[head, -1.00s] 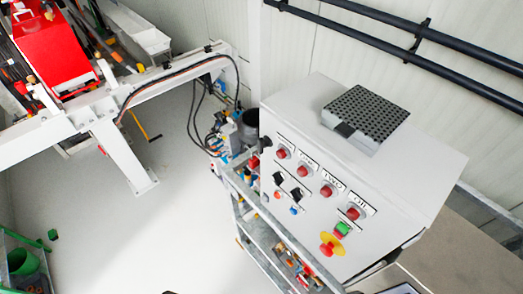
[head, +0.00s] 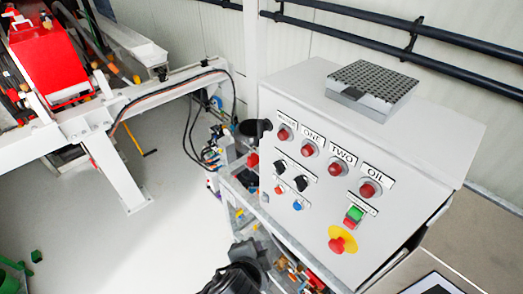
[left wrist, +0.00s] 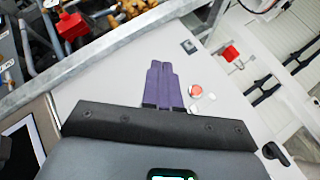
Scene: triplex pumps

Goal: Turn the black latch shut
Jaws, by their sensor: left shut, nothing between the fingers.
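A black latch (head: 265,126) sits on the left edge of the grey control cabinet (head: 455,145); whether it is turned open or shut is not clear. A black handle-like part (left wrist: 275,153), which looks like this latch, shows at the lower right of the left wrist view. My left gripper (head: 245,262) is at the bottom of the head view, below and left of the cabinet and apart from the latch. In the left wrist view its purple fingers (left wrist: 164,84) are together and empty over a pale panel. My right gripper is out of view.
The cabinet front carries red lamps, two black selector knobs (head: 301,183) and a yellow-ringed red stop button (head: 342,240). A perforated grey box (head: 374,90) lies on top. Hoses and a metal frame stand left of the cabinet. Open floor (head: 150,240) is further left.

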